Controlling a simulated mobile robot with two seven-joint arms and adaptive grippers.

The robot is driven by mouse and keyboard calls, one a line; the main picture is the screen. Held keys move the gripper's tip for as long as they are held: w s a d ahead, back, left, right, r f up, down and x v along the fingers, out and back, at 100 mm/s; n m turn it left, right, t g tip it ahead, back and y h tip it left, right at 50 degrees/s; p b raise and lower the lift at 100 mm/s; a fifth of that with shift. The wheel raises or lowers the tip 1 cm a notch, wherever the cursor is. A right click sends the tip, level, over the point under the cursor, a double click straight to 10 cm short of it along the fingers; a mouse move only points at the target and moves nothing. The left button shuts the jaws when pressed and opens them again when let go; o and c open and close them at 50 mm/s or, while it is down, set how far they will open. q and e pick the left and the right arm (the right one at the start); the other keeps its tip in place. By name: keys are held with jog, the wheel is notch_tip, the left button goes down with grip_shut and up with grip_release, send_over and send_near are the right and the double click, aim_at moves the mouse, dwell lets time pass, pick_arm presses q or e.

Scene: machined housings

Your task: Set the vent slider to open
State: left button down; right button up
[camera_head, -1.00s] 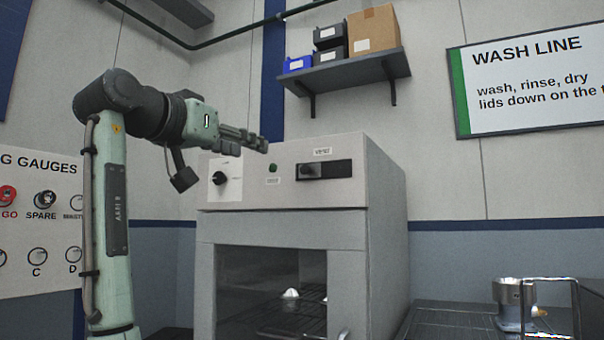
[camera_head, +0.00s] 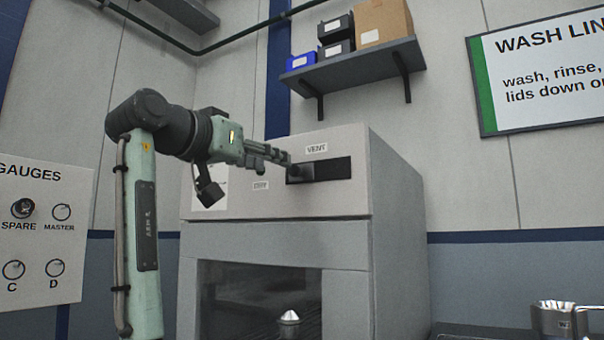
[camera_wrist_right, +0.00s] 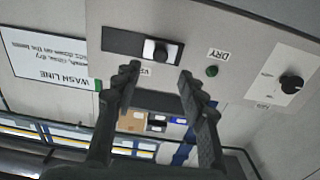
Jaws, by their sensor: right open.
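The vent slider is a dark knob (camera_head: 296,174) at the left end of a black slot (camera_head: 332,169), under a VENT label (camera_head: 316,148) on the grey machine's front. In the wrist view, turned upside down, the knob (camera_wrist_right: 157,51) sits toward the right part of the slot (camera_wrist_right: 121,42). My right gripper (camera_head: 285,157) points at the panel, its tips just up-left of the knob. In the wrist view the fingers of my right gripper (camera_wrist_right: 161,76) are apart and empty, with the knob beyond the gap; I cannot tell whether they touch it. My left gripper is out of view.
A green button (camera_wrist_right: 211,71) by the DRY label and a black dial (camera_wrist_right: 291,84) are on the same panel. A glass door (camera_head: 255,300) is below. A shelf with bins (camera_head: 350,66) hangs above. A metal cup (camera_head: 552,318) stands at the lower right.

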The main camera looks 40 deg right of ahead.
aim_at(293, 169)
jog(key=p+x, duration=0.1)
jog(key=x, duration=0.7)
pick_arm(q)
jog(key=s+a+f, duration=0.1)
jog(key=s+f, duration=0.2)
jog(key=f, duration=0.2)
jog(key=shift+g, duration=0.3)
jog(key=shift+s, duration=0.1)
pick_arm(e)
jog(key=shift+a, duration=0.1)
jog(key=shift+c, duration=0.3)
grip_shut()
